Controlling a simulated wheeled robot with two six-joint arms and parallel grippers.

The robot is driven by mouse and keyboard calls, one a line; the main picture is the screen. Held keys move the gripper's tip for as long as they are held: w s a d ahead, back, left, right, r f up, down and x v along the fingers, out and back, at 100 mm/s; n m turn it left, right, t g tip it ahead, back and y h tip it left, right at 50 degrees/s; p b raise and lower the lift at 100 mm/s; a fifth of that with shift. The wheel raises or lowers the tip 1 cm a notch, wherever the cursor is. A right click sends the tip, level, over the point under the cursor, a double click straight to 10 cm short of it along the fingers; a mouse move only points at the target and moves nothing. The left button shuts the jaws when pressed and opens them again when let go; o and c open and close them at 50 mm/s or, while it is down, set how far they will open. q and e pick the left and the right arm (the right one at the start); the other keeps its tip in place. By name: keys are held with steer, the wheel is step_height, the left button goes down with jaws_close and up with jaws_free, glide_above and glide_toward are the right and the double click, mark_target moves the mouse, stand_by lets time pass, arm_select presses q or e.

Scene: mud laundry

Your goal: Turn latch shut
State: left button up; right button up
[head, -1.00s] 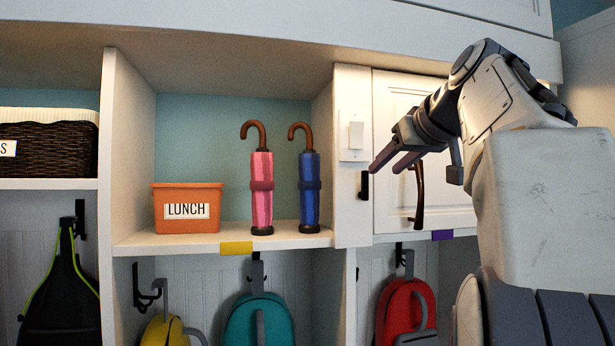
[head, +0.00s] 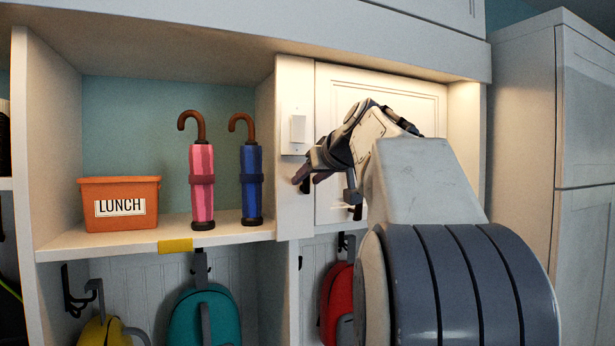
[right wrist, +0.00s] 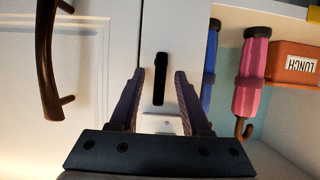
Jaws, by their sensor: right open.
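The black latch (right wrist: 160,78) is a short upright bar on the white post beside the cabinet door (right wrist: 95,85). It stands along the post and does not cross the door's edge. In the head view the latch (head: 305,188) is partly hidden behind my right gripper (head: 308,178). In the right wrist view the open right gripper (right wrist: 160,72) has one finger on each side of the latch as seen, with nothing held. I cannot tell whether the fingers touch it. The closed door carries a curved dark brown handle (right wrist: 46,60). My left gripper is not in view.
A light switch (head: 298,129) is on the post above the latch. The open cubby at left holds a pink umbrella (head: 202,185), a blue umbrella (head: 251,180) and an orange lunch bin (head: 120,205). A red backpack (head: 338,300) hangs below the door.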

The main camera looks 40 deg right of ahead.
mark_target(320, 187)
jaws_close()
steer(key=m+t+y+b, duration=0.1)
steer(key=m, duration=0.1)
steer(key=d+f+m+t+y+b, duration=0.1)
steer(key=m+y+b, duration=0.1)
steer(key=m, duration=0.1)
steer(key=d+m+y+b, duration=0.1)
steer(key=m, duration=0.2)
steer(key=shift+s+d+f+t+y, duration=0.15)
steer(key=shift+s+f+t+y, duration=0.15)
steer(key=shift+t+y, duration=0.1)
steer(key=m+b, duration=0.1)
steer(key=m+t+b, duration=0.1)
steer(key=m, duration=0.1)
steer(key=shift+d+f+y+b, duration=0.1)
steer(key=shift+f+y+b, duration=0.25)
steer(key=shift+y+b, duration=0.05)
steer(key=shift+f+m+t+b, duration=0.15)
steer(key=shift+m+t+b, duration=0.35)
steer(key=shift+m+b, duration=0.55)
steer(key=shift+m, duration=0.25)
